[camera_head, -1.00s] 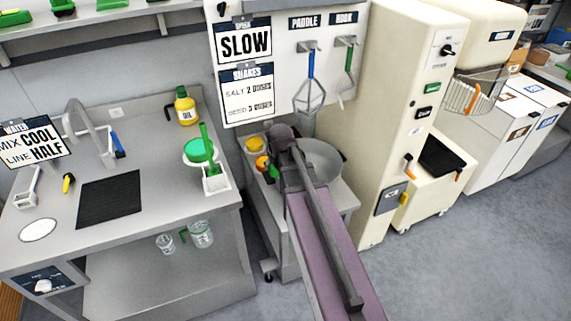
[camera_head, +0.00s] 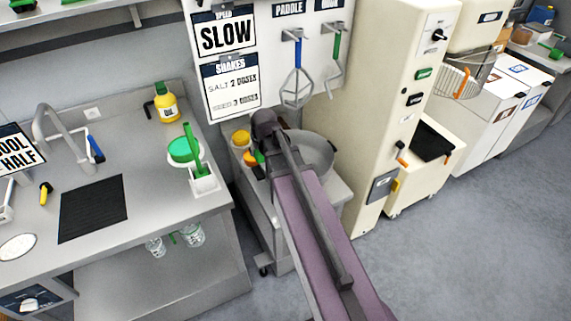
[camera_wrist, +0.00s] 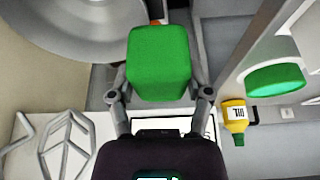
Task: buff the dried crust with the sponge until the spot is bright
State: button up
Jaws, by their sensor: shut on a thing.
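My gripper (camera_wrist: 160,88) is shut on a green block-shaped sponge (camera_wrist: 160,62), held between its two fingers in the wrist view. In the head view, my arm reaches up the middle and its end hides most of the gripper; a small piece of the green sponge (camera_head: 259,157) shows beside it. The sponge is near the steel mixing bowl (camera_head: 318,152); I cannot tell its height over the stand. The bowl also shows in the wrist view (camera_wrist: 75,25). I cannot make out the dried crust in either view.
The left counter holds a black mat (camera_head: 93,208), a yellow oil bottle (camera_head: 166,103), a green-lidded tub (camera_head: 184,150) and a faucet (camera_head: 60,118). A paddle (camera_head: 297,88) hangs on the back panel. A cream cabinet (camera_head: 385,120) stands right of the bowl. Floor (camera_head: 460,240) is clear at right.

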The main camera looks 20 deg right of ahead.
jog(key=shift+w, duration=0.1)
jog(key=shift+w+f, duration=0.15)
jog(key=shift+f, duration=0.05)
jog(key=w+d+f+b, duration=1)
jog(key=d, duration=0.3)
notch_tip(320, 180, down, 13)
jog(key=d+b, duration=0.1)
jog(key=b, duration=1.2)
jog(key=shift+w+d+b, duration=0.2)
jog(key=shift+d+b, duration=0.1)
jog(key=shift+f, duration=0.2)
jog(key=shift+f+b, duration=2.9)
jog(key=shift+b, duration=0.1)
jog(key=shift+f, duration=0.25)
jog(key=shift+d, duration=0.1)
